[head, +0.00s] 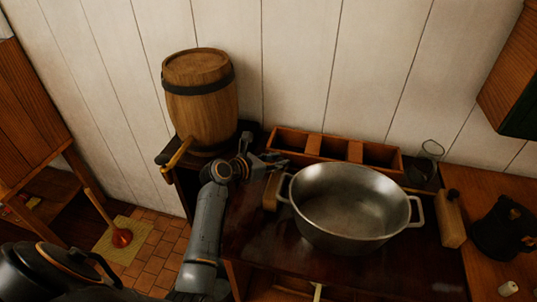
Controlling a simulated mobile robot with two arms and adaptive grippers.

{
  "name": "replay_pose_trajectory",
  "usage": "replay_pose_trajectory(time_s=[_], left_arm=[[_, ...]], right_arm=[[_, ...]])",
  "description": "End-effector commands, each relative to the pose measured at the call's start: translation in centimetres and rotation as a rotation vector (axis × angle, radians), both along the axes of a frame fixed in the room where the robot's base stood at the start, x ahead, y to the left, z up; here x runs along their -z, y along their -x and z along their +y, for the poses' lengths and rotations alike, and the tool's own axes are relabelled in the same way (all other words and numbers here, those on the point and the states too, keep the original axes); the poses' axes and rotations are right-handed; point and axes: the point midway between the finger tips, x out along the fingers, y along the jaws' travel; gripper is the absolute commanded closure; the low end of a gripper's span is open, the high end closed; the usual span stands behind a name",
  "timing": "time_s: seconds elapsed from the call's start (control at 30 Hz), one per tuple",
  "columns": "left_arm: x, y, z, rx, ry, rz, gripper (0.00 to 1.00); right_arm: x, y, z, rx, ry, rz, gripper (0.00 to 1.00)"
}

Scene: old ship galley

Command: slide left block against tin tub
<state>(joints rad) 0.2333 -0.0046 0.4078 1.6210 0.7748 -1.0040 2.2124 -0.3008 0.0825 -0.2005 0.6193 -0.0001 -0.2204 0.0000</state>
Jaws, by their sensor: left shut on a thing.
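The tin tub (345,205), a wide grey metal pot with two side handles, stands on the dark tabletop. The left block (270,194), a small light wooden block, is at the tub's left, close by its left handle. I cannot tell whether they touch. My left gripper (274,164) reaches in from the left at the block's far end and is shut on it; the fingers partly hide that end. Another wooden block (451,219) with a dark knob stands right of the tub. My right gripper is not in view.
A wooden compartment box (333,147) lies behind the tub, with a clear glass (428,153) to its right. A barrel (201,100) with a wooden tap stands at the back left. A dark object (500,227) sits at the right. The tabletop front left of the tub is clear.

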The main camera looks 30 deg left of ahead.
Motion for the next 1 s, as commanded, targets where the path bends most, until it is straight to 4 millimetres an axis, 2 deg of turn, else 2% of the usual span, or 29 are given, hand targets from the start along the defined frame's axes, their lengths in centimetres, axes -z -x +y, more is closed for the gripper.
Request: replay_pose_trajectory(time_s=[0.2, 0.23, 0.3, 0.33, 0.6, 0.73, 0.87, 1.0], left_arm=[[0.0, 0.0, -0.1, 0.002, -0.001, -0.002, 1.0], [0.0, 0.0, -0.1, 0.002, -0.001, -0.002, 0.65], [0.0, 0.0, 0.0, 0.002, -0.001, -0.002, 0.51], [0.0, 0.0, 0.0, 0.002, -0.001, -0.002, 0.48], [0.0, 0.0, 0.0, 0.001, -0.001, -0.002, 0.48], [-0.3, 0.7, 0.3, 0.0, -0.002, -0.002, 0.48], [-1.0, 2.5, 1.0, -0.001, -0.004, -0.003, 0.48], [-2.3, 5.2, 2.0, -0.001, -0.005, -0.003, 0.48]], right_arm=[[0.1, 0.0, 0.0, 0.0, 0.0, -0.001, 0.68], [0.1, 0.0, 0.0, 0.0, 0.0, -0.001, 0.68], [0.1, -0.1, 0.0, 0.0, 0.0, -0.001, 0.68], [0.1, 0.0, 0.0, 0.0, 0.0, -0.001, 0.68], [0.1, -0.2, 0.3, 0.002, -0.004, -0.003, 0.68], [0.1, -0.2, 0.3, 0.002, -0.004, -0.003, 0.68], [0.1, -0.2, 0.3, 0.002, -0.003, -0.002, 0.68], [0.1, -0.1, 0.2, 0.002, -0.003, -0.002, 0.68]])
